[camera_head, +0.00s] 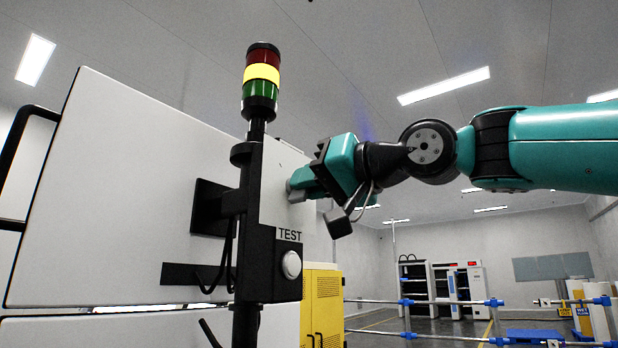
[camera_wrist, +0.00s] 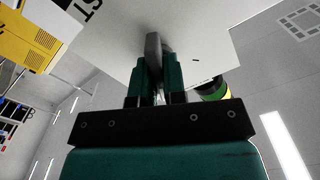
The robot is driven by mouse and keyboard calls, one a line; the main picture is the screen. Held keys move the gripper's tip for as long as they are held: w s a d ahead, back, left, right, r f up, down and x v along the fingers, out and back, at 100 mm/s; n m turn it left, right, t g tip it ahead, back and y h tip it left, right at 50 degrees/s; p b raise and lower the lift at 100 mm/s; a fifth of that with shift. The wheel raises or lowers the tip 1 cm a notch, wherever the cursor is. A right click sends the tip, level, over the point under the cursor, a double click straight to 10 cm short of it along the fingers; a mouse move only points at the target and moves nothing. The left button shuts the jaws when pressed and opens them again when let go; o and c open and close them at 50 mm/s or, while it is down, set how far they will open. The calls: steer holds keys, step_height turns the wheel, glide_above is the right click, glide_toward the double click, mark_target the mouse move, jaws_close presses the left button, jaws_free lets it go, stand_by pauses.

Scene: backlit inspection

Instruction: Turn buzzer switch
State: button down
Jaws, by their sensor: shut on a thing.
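The buzzer switch shows in the wrist view as a grey upright knob (camera_wrist: 153,48) against a white panel. My gripper (camera_wrist: 157,76) has its two teal fingers closed on either side of it. In the head view my gripper (camera_head: 297,187) reaches in from the right to the white panel, just right of the black post. A small grey part (camera_head: 299,178) shows at its fingertips, mostly hidden by the fingers, and I cannot tell the knob's angle there.
A black post (camera_head: 247,200) carries a red, yellow and green signal light (camera_head: 262,76). Below my gripper is a black box labelled TEST with a white round button (camera_head: 291,265). A white cabinet (camera_head: 120,190) fills the left. A yellow cabinet (camera_head: 322,305) stands low behind.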

steer(key=shift+f+m+p, duration=0.15)
steer(key=shift+m+p, duration=0.2)
steer(key=shift+m, duration=1.35)
steer(key=c, duration=1.2)
jaws_free()
steer(key=shift+b+v, duration=2.25)
steer(key=shift+v, duration=6.45)
